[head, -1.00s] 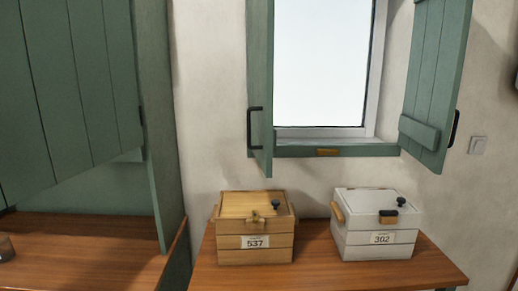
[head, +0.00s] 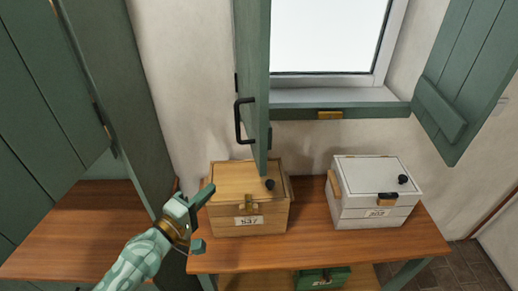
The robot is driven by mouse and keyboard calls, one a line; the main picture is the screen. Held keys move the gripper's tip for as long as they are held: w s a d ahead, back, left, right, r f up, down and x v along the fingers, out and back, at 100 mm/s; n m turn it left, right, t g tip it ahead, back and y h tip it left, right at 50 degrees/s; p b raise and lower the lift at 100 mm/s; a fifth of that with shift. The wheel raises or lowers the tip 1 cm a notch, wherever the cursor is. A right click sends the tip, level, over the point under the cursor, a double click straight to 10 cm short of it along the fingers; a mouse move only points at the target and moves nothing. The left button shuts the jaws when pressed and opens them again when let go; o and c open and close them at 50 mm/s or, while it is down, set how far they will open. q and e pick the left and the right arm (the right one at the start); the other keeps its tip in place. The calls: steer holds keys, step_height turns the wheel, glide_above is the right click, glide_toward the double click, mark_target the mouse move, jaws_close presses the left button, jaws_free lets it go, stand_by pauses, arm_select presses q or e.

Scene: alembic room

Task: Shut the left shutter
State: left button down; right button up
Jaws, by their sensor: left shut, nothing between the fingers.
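The left shutter (head: 256,85) is a green board hinged at the left of the window. It stands swung out into the room and shows nearly edge-on. Its black bar handle (head: 239,120) is on the face turned to the left. My left gripper (head: 200,212) is shut and empty. In the picture it is below and left of the handle, in front of the wooden box, and apart from the shutter. My right gripper is not in view.
A wooden box (head: 232,226) marked 537 and a white box (head: 370,213) stand on a wooden table (head: 310,245) under the window. The right shutter (head: 465,80) stands open. A green cabinet door (head: 45,120) is at the left. A green case (head: 322,279) lies below.

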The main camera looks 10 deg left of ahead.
arm_select(q)
steer(key=n, duration=0.1)
glide_toward(255, 157)
steer(key=w+a, duration=0.2)
steer(key=w, duration=0.1)
steer(key=w+d, duration=0.1)
steer(key=w+d+p, duration=0.1)
steer(key=shift+w+d+f, duration=0.2)
steer(key=shift+d+f, duration=0.1)
steer(key=shift+d, duration=0.05)
steer(key=shift+w+d+f+p, duration=0.1)
steer(key=shift+w+d+p, duration=0.2)
steer(key=shift+d, duration=0.25)
steer(key=shift+n, duration=0.3)
